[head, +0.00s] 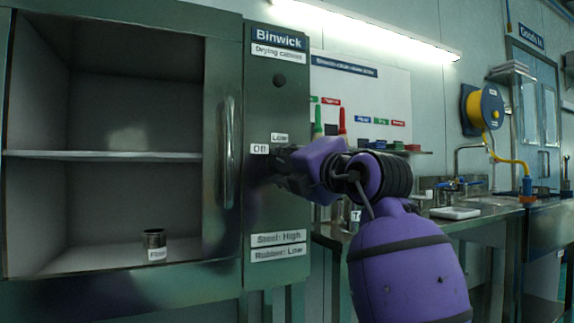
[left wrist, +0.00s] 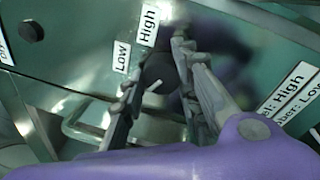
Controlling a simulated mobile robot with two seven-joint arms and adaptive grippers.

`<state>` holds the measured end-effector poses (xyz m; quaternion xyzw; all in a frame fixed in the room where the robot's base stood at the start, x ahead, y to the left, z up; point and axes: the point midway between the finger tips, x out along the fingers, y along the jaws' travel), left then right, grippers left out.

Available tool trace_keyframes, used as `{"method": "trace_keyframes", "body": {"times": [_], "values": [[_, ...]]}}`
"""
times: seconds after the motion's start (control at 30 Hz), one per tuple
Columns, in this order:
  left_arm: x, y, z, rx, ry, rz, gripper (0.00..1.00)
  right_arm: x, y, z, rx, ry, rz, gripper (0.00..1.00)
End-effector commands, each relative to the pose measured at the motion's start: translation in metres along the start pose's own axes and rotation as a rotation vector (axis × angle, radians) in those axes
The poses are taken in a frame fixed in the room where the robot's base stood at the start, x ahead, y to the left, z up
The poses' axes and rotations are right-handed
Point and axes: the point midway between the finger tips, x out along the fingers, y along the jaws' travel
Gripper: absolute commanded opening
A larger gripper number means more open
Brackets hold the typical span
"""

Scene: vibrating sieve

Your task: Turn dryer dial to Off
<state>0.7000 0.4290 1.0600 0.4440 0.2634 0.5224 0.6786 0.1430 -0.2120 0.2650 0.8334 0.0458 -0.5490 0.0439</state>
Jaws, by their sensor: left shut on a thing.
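The drying cabinet's control panel (head: 262,205) carries an Off label (head: 260,149) and a Low label (head: 280,138). My left gripper (head: 277,166) is at the panel, just below these labels. In the left wrist view its fingers are closed around the dark round dial (left wrist: 159,72), which has a white pointer mark. The Low label (left wrist: 121,56) and High label (left wrist: 148,22) lie beyond the dial there. The Off label is not visible in the wrist view. In the head view the gripper hides the dial. My right gripper is not in view.
The cabinet's vertical handle (head: 228,150) stands close left of the panel. A small labelled tin (head: 154,244) sits inside the cabinet. A dark round knob (head: 280,80) is higher on the panel. Steel/rubber setting labels (head: 278,246) are below. A sink bench (head: 490,212) is at right.

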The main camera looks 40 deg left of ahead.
Motion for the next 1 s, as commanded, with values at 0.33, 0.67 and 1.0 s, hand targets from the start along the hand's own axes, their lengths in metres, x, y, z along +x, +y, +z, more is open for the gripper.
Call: {"method": "trace_keyframes", "body": {"times": [0.33,0.67,1.0], "values": [[-0.001,0.007,0.003,-0.007,-0.011,0.015,0.43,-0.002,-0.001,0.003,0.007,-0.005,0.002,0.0],[-0.001,0.004,0.002,-0.003,-0.008,0.01,0.43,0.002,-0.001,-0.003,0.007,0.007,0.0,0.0],[-0.043,0.002,0.003,-0.003,-0.011,0.007,0.43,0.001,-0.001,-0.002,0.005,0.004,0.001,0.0]]}}
